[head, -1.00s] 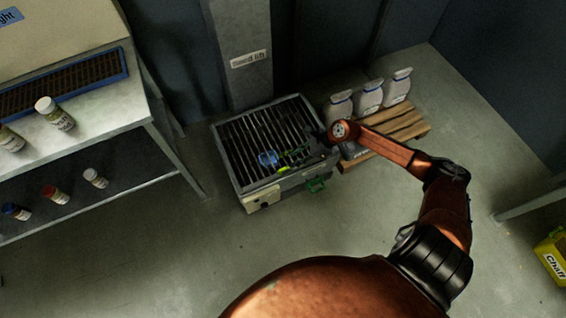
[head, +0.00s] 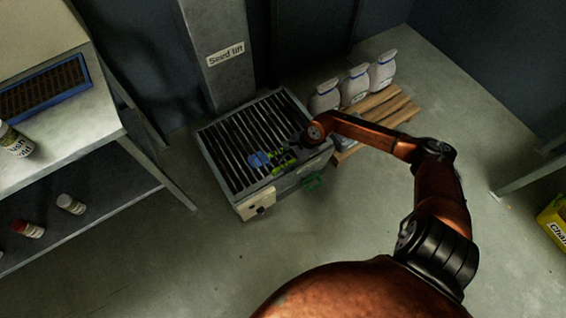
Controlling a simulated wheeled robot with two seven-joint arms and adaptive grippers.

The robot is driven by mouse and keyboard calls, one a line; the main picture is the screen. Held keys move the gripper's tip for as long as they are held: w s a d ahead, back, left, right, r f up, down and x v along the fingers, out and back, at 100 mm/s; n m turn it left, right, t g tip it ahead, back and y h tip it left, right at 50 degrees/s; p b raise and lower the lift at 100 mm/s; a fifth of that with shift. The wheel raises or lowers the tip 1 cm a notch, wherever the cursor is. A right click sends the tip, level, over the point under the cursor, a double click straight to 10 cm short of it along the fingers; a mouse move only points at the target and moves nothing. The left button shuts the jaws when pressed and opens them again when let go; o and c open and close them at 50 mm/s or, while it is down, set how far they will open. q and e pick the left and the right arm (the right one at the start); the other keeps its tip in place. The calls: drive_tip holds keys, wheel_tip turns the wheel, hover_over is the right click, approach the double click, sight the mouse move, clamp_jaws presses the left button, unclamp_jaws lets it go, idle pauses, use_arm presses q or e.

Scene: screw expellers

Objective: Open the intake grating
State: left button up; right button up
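The intake grating (head: 236,146) is a set of dark parallel bars in the top of a grey metal box (head: 252,207) at the foot of the seed lift. It lies flat, level with the box rim. A green handle-like part (head: 312,181) shows on the box's front side. My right gripper (head: 280,159) is over the grating's right front part, small and dark, with blue and yellow-green patches around it. I cannot tell whether its fingers are open, or whether it touches the bars. My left gripper is not in view.
The seed lift column (head: 222,65) rises behind the box. White sacks (head: 354,85) stand on a wooden pallet (head: 377,118) at its right. A bench (head: 92,132) with jars is at left. A yellow chaff bin (head: 555,228) is far right. The front floor is clear.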

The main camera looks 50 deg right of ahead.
drive_tip(key=shift+c, duration=0.3)
clamp_jaws()
idle(0.6)
